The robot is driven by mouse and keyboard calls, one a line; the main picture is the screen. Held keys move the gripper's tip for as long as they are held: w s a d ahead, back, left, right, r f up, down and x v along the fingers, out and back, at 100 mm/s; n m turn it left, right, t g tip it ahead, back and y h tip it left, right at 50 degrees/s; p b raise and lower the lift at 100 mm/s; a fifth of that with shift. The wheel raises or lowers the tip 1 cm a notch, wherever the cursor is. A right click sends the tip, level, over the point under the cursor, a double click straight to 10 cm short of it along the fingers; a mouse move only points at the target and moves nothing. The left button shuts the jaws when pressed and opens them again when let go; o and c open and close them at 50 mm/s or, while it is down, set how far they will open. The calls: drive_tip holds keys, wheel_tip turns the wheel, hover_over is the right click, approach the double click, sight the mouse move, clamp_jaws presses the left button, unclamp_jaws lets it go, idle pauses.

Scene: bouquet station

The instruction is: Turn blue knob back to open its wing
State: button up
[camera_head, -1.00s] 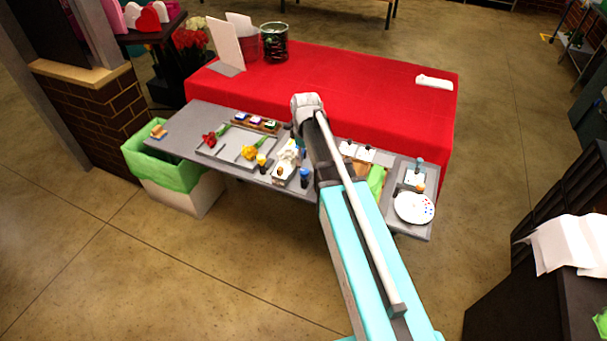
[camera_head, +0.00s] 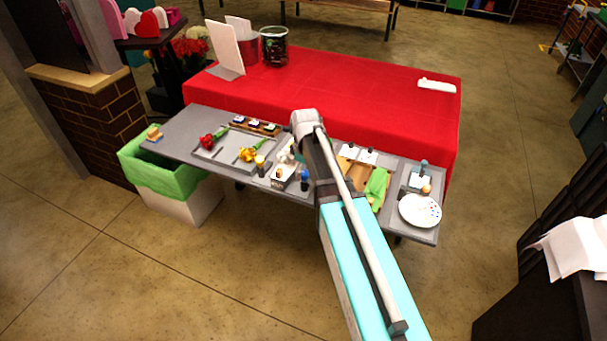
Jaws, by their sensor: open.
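The blue knob (camera_head: 304,174) stands at the front of the grey bench, just left of my arm. A small pale fixture (camera_head: 284,175) sits beside it on the left; its wings are too small to make out. A yellow-topped knob or post (camera_head: 260,161) stands left of the fixture. My arm reaches over the bench, and its rounded grey joint is above the bench's back edge. My gripper does not show; it seems hidden behind the arm. I cannot see any contact with the blue knob.
The grey bench (camera_head: 184,127) holds a tray (camera_head: 207,154) with red and yellow flowers, a wooden board (camera_head: 350,179) with green cloth and a white plate (camera_head: 420,211). A red-covered table (camera_head: 360,95) stands behind. A green-lined bin (camera_head: 155,176) is at left. The front floor is clear.

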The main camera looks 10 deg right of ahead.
idle(0.3)
clamp_jaws()
drive_tip(key=shift+m, duration=0.3)
drive_tip(key=m, duration=0.3)
drive_tip(key=shift+m, duration=0.4)
drive_tip(key=m, duration=0.4)
drive_tip(key=shift+d+m, duration=0.1)
drive_tip(key=shift+m, duration=0.2)
drive_tip(key=m, duration=0.4)
drive_tip(key=shift+m, duration=0.3)
drive_tip(key=m, duration=0.4)
drive_tip(key=shift+m, duration=0.4)
